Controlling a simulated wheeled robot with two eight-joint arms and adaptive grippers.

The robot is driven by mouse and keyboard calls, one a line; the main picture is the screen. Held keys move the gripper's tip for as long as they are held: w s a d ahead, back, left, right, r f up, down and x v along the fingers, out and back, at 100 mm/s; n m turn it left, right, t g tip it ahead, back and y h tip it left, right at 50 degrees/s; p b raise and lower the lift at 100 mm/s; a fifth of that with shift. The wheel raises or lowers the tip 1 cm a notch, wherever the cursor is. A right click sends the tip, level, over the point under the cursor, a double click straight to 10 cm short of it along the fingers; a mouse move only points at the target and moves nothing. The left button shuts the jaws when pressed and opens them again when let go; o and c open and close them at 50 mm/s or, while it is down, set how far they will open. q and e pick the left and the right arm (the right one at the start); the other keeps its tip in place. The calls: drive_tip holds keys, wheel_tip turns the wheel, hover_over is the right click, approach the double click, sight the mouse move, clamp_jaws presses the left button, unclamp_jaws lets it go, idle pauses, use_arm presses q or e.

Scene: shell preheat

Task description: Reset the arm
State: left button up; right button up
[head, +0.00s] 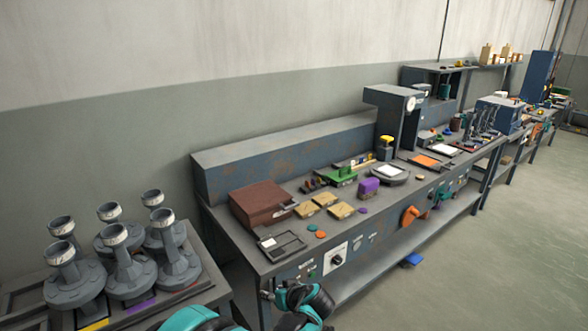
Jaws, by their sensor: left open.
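My left arm, teal and black, comes in at the bottom edge of the head view. My left gripper (283,292) is open and looks empty, in front of the near end of the long workbench (240,225). It is below the bench top, near the front panel with a dial. My right gripper is not in view.
Several grey metal shells (127,272) stand on a rack at the lower left. The bench carries a brown box (262,203), yellow blocks (325,199), a purple block (369,187) and a grey press (391,110). Open floor (500,260) lies to the right.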

use_arm(q)
drive_tip(key=s+a+r+m+g+h, duration=0.1)
drive_tip(key=s+a+r+m+h, duration=0.15)
drive_tip(key=s+a+r, duration=0.8)
drive_tip(key=s+a+f+m+h, duration=0.1)
drive_tip(key=s+m+h, duration=0.1)
drive_tip(key=s, duration=1.4)
drive_tip(key=shift+s+a+h, duration=0.2)
drive_tip(key=shift+s+h, duration=0.05)
drive_tip(key=shift+h, duration=0.4)
idle(1.0)
